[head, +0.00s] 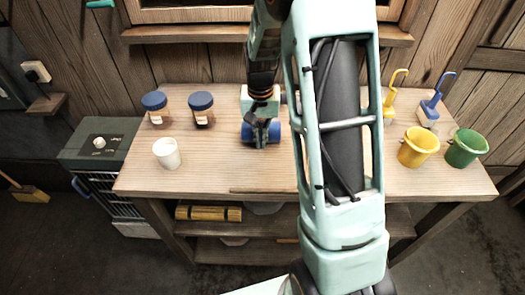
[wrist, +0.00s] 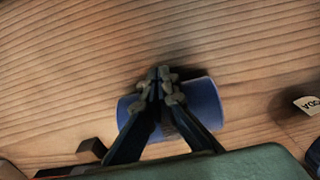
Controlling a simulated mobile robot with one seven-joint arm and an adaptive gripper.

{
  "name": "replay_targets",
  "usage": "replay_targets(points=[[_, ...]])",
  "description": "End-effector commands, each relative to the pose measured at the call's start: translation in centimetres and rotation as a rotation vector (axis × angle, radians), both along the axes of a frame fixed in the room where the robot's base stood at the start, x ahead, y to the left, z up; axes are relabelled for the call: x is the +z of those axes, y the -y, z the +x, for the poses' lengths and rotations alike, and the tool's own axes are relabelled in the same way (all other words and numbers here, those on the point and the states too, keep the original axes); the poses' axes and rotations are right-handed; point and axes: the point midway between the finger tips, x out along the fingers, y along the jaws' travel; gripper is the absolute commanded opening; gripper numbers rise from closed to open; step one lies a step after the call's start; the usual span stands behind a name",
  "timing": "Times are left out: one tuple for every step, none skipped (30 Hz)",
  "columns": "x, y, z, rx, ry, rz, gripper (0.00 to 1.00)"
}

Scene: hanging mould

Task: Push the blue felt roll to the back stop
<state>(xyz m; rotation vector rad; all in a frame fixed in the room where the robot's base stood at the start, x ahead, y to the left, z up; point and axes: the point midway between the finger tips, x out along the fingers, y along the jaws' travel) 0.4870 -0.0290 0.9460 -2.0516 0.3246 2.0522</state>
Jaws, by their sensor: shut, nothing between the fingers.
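The blue felt roll (head: 247,133) lies on its side on the wooden table, its length running left to right. In the wrist view the roll (wrist: 207,102) shows on both sides of my fingers. My gripper (head: 260,145) is shut and empty, pointing down across the middle of the roll. In the wrist view the tips of my gripper (wrist: 160,74) reach the roll's front edge; I cannot tell whether they touch it. A dark block (wrist: 92,148) at the bottom left of the wrist view, behind the roll, may be part of the back stop. My arm and gripper hide the rest.
Two blue-lidded jars (head: 202,108) and a white cup (head: 167,153) stand on the left of the table (head: 215,180). A yellow bucket (head: 418,147), a green bucket (head: 466,148) and two hooked tools stand on the right. The table in front of the roll is mostly clear.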

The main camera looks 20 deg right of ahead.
Motion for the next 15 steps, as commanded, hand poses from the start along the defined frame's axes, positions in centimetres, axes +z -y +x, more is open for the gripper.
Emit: replay_targets(points=[[0.0,0.1,0.3,-0.001,0.001,0.0,0.0],[0.0,0.2,0.4,-0.001,0.001,0.0,0.0],[0.0,0.2,0.6,-0.001,0.0,0.0,0.0],[0.0,0.3,0.8,-0.001,0.001,0.0,0.0],[0.0,0.3,0.9,-0.001,0.001,0.0,0.0],[0.0,0.4,1.1,-0.001,0.001,0.0,0.0],[0.0,0.4,1.3,-0.001,0.001,0.0,0.0],[0.0,0.5,1.4,-0.001,0.001,0.0,0.0],[0.0,0.6,1.6,-0.001,0.001,0.0,0.0],[0.0,0.6,1.7,-0.001,0.001,0.0,0.0],[0.0,0.6,1.9,-0.001,0.001,0.0,0.0],[0.0,0.7,2.0,-0.001,0.0,0.0,0.0],[0.0,0.8,2.2,-0.001,0.0,0.0,0.0],[0.0,0.8,2.3,-0.001,0.0,0.0,0.0],[0.0,0.9,2.5,-0.001,0.001,0.0,0.0]])
